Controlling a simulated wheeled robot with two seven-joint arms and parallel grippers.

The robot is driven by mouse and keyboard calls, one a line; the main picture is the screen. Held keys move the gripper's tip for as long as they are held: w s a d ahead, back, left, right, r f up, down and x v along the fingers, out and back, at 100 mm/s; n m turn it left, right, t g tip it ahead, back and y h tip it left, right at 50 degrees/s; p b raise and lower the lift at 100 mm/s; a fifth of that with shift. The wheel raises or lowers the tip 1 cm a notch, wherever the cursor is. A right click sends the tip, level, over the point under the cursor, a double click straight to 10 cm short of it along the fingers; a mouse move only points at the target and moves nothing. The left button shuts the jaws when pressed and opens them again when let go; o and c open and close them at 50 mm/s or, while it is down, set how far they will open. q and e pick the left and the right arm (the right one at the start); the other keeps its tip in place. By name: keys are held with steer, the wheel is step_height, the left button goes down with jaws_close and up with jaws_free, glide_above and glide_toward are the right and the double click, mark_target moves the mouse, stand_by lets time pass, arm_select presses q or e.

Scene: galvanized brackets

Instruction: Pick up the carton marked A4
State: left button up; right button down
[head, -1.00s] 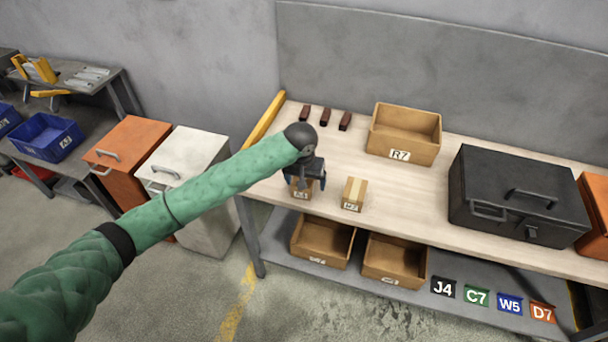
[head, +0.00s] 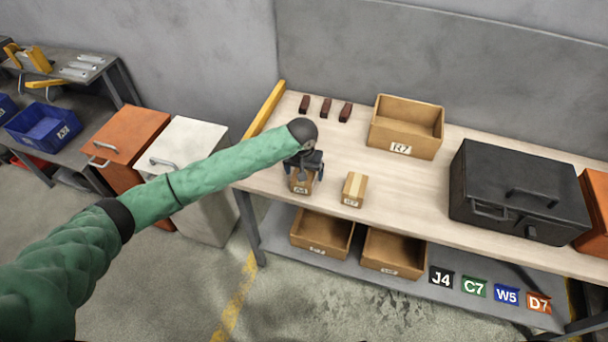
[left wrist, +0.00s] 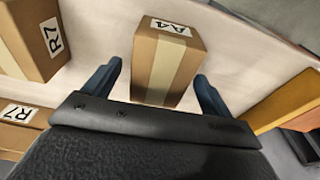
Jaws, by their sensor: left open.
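The carton marked A4 (head: 300,184) is a small brown box with a pale tape strip, near the left front edge of the wooden bench. My left gripper (head: 304,166) is open above and just behind the carton in the head view. In the left wrist view its two dark blue fingers (left wrist: 158,82) stand on either side of the carton's near end, with visible gaps. I cannot tell their height over it. My right gripper is not in view.
A similar carton marked R7 (left wrist: 30,38) stands beside it, also in the head view (head: 354,190). A larger open box marked R7 (head: 404,150) is behind. A black case (head: 515,195) stands to the right. A yellow rail (head: 264,125) edges the bench's left end.

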arm_select(q)
steer(key=shift+f, duration=0.7)
steer(key=shift+w+f+p, duration=0.15)
steer(key=shift+f+p, duration=0.15)
steer(key=shift+f, duration=0.2)
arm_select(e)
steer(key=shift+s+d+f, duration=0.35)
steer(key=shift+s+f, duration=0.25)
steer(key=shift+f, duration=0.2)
arm_select(q)
steer(key=shift+f+p, duration=0.2)
steer(key=shift+p, duration=0.2)
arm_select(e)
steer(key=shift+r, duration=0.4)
arm_select(q)
steer(key=c, duration=1.2)
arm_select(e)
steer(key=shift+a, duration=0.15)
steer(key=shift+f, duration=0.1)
